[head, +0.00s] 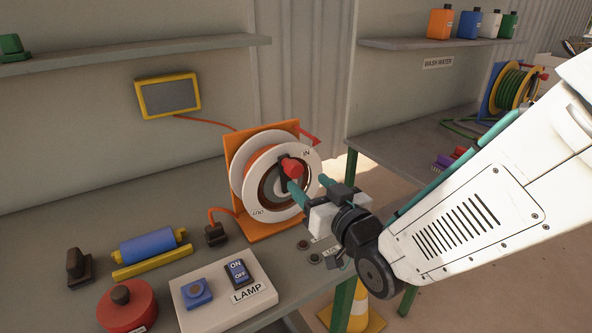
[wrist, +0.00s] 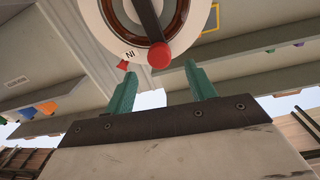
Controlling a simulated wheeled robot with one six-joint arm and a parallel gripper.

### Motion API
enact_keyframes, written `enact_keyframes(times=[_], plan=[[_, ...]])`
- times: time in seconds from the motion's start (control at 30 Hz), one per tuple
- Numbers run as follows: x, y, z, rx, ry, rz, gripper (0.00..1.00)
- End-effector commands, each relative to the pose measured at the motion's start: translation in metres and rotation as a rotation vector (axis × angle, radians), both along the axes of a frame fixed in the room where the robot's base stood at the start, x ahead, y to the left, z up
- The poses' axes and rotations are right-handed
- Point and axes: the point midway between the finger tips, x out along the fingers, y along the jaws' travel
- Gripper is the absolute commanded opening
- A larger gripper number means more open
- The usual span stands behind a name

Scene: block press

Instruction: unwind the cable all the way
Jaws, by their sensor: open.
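The cable reel (head: 252,183) is a white drum on an orange stand on the bench, with orange cable wound inside and IN and OUT marked on its face. A dark crank with a red knob (head: 292,167) sits on the drum's face. An orange cable with a dark plug (head: 215,234) comes out at the reel's lower left. My gripper (head: 310,187) is open in front of the reel, its teal fingers pointing at the drum. In the wrist view the red knob (wrist: 160,55) shows just beyond and between the spread fingertips. I cannot tell whether they touch it.
A blue roller (head: 147,246), a red round object (head: 127,307) and a lamp switch box (head: 222,291) lie on the bench left of my arm. A yellow-framed panel (head: 168,95) is on the wall. Another reel (head: 515,87) with green hose stands at the back right.

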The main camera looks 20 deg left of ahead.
Motion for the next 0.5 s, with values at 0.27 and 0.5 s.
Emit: enact_keyframes(times=[0.27, 0.5], plan=[[0.029, 0.031, 0.000, 0.001, -0.001, 0.000, 0.55], [0.047, 0.050, 0.000, 0.001, -0.001, -0.001, 0.55]])
